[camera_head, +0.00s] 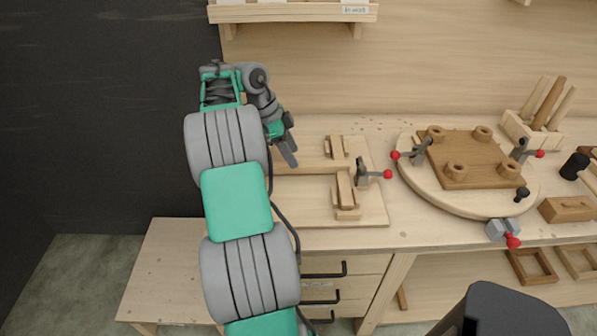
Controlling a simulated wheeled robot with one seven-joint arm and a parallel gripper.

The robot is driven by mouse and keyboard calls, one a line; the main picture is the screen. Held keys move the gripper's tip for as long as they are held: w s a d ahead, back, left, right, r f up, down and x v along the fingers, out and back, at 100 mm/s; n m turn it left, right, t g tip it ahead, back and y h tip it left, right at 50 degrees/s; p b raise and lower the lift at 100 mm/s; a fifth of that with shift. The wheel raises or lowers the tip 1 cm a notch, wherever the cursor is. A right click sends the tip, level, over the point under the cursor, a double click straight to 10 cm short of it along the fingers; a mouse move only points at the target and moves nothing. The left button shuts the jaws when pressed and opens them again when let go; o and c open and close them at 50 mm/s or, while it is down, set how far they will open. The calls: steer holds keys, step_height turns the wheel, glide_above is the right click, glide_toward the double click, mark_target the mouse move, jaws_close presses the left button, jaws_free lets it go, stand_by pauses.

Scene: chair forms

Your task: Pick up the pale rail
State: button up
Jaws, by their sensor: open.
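A pale rail (318,167) appears to lie across the light wooden fixture board (300,213) on the workbench. Its right end is near a clamp with a red knob (387,174). Its left part is hidden behind my arm. My gripper (290,158) points down just above the rail's visible left part, with its fingers seen nearly edge-on. The jaws are open and I see nothing between them. I cannot tell whether the fingers touch the rail.
Small wooden blocks (345,190) stand on the board beside the rail. To the right, a round turntable (410,180) carries a brown seat (470,158) with several round sockets, held by clamps. A rack of sticks (520,128) stands at the back right. A shelf (290,13) hangs above.

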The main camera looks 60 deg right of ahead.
mark_target(318, 166)
steer(key=x, duration=0.4)
steer(key=shift+b, duration=0.3)
steer(key=shift+a, duration=0.1)
steer(key=shift+c, duration=0.4)
jaws_close()
